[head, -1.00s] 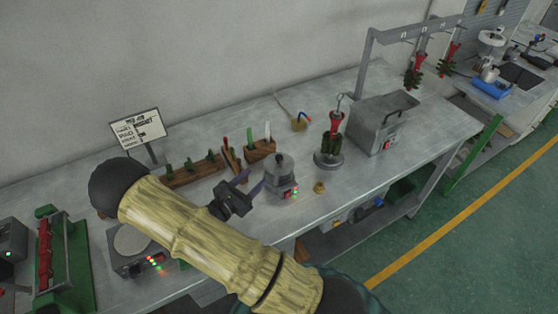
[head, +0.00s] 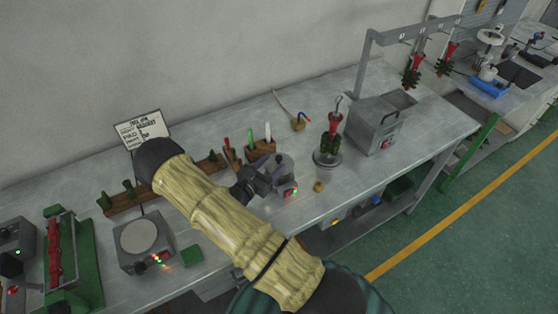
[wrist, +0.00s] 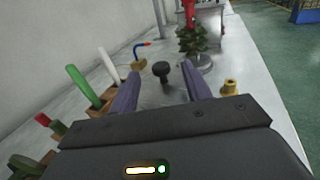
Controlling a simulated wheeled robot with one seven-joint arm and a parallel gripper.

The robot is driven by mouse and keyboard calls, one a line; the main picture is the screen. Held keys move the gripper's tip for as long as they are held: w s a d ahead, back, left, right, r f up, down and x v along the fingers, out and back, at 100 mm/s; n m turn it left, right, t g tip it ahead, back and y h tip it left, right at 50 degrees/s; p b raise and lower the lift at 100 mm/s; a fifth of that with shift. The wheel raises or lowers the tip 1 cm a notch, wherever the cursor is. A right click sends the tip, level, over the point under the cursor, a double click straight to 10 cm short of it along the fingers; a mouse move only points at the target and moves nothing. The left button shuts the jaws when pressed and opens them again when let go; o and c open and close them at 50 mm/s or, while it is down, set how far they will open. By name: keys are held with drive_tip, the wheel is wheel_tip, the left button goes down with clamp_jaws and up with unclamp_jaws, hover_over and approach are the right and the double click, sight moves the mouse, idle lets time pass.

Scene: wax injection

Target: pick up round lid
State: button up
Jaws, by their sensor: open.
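The round lid is a grey disc (head: 287,161) on top of a small grey pot unit with lit buttons (head: 292,190). In the wrist view the lid's dark knob (wrist: 162,71) stands upright between my finger tips, a little beyond them. The lid's grey surface (wrist: 160,92) shows below the knob. My gripper (head: 272,165) is open, with its two purple fingers spread towards the lid; it also shows in the wrist view (wrist: 160,80). Nothing is between the fingers' inner faces that looks gripped. My gripper and arm hide part of the pot in the head view.
A wooden rack with coloured-handled tools (head: 262,148) stands behind the pot. A red and green wax tree on a round stand (head: 328,155) and a small brass piece (head: 318,186) are to its right. A grey box (head: 375,125) stands farther right. Clear bench lies in front.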

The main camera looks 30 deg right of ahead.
sight(274, 167)
drive_tip(key=shift+x, duration=1.1)
drive_tip(key=shift+s+a, duration=0.1)
clamp_jaws()
drive_tip(key=shift+r, duration=0.1)
wheel_tip(274, 167, up, 10)
drive_tip(key=b, duration=0.2)
